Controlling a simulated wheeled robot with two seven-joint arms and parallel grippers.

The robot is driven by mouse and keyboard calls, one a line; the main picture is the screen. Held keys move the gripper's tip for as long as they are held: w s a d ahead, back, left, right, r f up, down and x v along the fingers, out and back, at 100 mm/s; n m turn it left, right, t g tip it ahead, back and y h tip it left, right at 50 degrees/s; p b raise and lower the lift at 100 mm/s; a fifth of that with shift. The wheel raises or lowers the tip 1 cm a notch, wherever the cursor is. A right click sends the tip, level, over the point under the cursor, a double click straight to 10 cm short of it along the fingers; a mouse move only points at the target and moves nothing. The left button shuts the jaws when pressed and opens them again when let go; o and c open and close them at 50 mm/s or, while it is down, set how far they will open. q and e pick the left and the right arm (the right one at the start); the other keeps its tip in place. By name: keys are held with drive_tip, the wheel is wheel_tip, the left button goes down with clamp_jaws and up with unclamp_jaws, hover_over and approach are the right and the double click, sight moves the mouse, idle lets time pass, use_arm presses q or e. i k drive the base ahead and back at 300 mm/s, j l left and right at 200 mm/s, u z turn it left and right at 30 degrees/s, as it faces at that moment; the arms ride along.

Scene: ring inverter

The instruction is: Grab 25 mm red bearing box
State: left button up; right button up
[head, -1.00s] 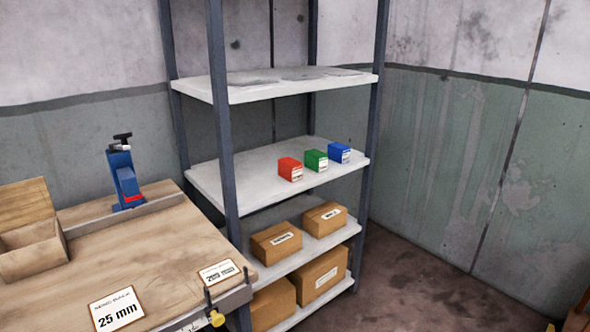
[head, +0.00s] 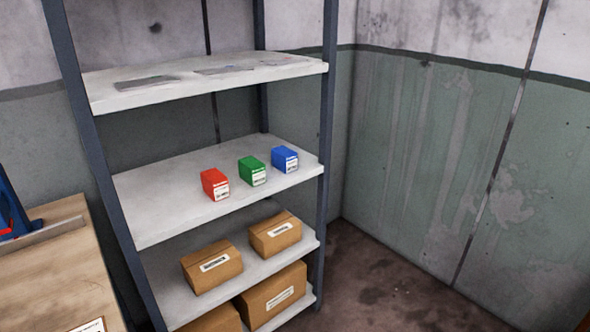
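The red bearing box (head: 214,184) stands on the middle shelf (head: 160,207) of a metal rack, near its front edge. It is the leftmost of three small boxes in a row and has a white label on its front; the label is too small to read. A green box (head: 252,171) and a blue box (head: 285,159) stand to its right, apart from it. Neither of my grippers is in the head view.
The rack's dark front-left post (head: 88,135) stands left of the boxes. The upper shelf (head: 120,96) holds flat grey sheets. Cardboard boxes (head: 212,267) fill the lower shelves. A wooden workbench (head: 60,275) stands at the left. The floor (head: 390,285) at the right is clear.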

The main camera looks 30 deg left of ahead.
sight(215, 184)
drive_tip(key=i+l, duration=0.1)
drive_tip(key=i, duration=0.5)
drive_tip(key=i+l+z, duration=0.1)
drive_tip(key=i, duration=0.55)
drive_tip(key=i+l+u, duration=0.1)
drive_tip(key=i+u, duration=0.25)
drive_tip(key=u, duration=0.15)
drive_tip(key=i+l+u, duration=0.2)
drive_tip(key=u, duration=0.25)
drive_tip(key=i+l+u, duration=0.35)
drive_tip(key=u, duration=0.15)
drive_tip(key=i+l+u, duration=0.2)
drive_tip(key=l+u, duration=0.3)
drive_tip(key=i+l+u, duration=0.15)
drive_tip(key=l+u, duration=0.5)
drive_tip(key=i+l, duration=0.05)
drive_tip(key=l, duration=0.05)
